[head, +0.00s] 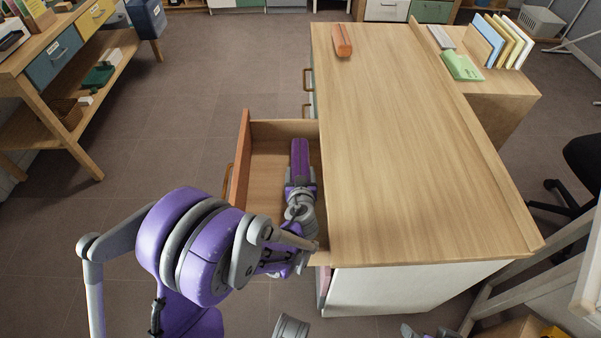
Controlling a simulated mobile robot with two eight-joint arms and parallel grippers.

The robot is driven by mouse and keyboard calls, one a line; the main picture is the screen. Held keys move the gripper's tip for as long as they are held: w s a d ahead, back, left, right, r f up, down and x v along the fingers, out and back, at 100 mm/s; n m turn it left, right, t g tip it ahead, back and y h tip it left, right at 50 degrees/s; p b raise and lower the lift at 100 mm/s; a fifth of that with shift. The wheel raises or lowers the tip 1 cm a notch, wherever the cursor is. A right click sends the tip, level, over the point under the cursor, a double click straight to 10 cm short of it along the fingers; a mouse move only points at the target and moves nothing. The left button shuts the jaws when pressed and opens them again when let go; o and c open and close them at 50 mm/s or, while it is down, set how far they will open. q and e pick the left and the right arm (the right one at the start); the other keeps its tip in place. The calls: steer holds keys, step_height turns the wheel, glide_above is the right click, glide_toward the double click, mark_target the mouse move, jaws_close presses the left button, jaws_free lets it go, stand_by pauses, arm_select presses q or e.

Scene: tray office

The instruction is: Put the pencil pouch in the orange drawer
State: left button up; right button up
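The orange drawer (240,160) is pulled open on the left side of the wooden desk, its orange front facing left. A long purple pouch (299,158) lies lengthwise over the right part of the drawer's inside, close to the desk edge. My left gripper (300,187) reaches in over the drawer's near side. Its fingers sit around the near end of the purple pouch and look shut on it. Whether the pouch touches the drawer floor is hard to tell. Of my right arm, only grey parts seem to show at the bottom edge; its gripper's state is unclear.
The desk top (400,150) is mostly bare, with an orange-brown long object (342,40) at its far left. A side surface at the right holds upright folders (500,40). A shelf unit (60,60) stands at the left. Open floor lies between it and the drawer.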

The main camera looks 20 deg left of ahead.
arm_select(q)
steer(key=o, duration=0.4)
steer(key=shift+c, duration=0.2)
steer(key=shift+r, duration=0.15)
steer(key=p+v, duration=0.1)
steer(key=v, duration=0.6)
steer(key=shift+s+d+p, duration=0.1)
steer(key=shift+s+p, duration=0.1)
steer(key=shift+p, duration=0.2)
